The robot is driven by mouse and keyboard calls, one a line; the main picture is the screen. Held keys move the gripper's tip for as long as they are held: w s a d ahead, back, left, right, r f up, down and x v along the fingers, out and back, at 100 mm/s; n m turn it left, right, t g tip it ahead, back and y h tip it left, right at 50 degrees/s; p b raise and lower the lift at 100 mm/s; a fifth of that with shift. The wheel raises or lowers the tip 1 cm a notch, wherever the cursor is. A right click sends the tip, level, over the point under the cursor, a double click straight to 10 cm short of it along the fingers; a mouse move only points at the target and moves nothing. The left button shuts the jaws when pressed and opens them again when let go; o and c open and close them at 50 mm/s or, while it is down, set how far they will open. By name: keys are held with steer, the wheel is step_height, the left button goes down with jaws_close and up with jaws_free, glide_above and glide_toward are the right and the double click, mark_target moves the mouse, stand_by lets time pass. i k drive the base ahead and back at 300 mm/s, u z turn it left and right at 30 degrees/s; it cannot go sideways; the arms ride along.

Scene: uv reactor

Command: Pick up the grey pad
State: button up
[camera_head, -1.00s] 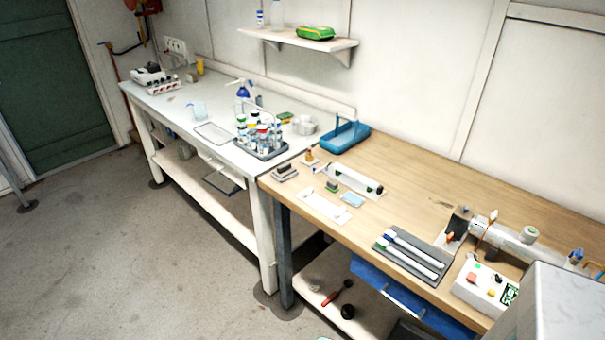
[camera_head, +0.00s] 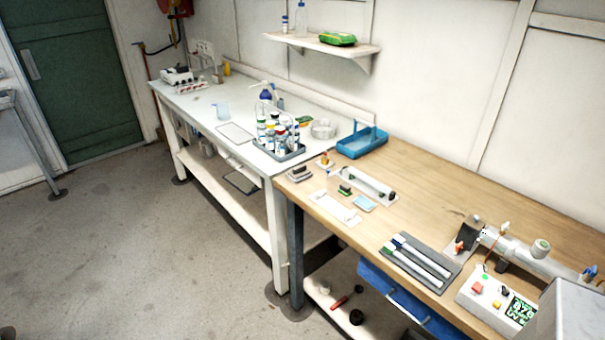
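A small grey block-like pad (camera_head: 299,173) with a darker top lies at the left front corner of the wooden bench. A flat dark grey mat (camera_head: 402,270) lies further right near the front edge, with white pen-like rods (camera_head: 424,262) on it. I cannot tell for sure which of the two is the grey pad. A small light blue pad (camera_head: 363,203) lies between them. My gripper is not in view.
The wooden bench (camera_head: 440,190) has bare room at its back. A blue tray (camera_head: 362,142) and a bottle rack (camera_head: 287,153) stand near the bench joint. A control box (camera_head: 496,302) and apparatus crowd the right. Open floor (camera_head: 150,250) lies in front.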

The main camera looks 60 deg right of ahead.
mark_target(300, 173)
steer(key=u, duration=0.05)
steer(key=i, duration=0.95)
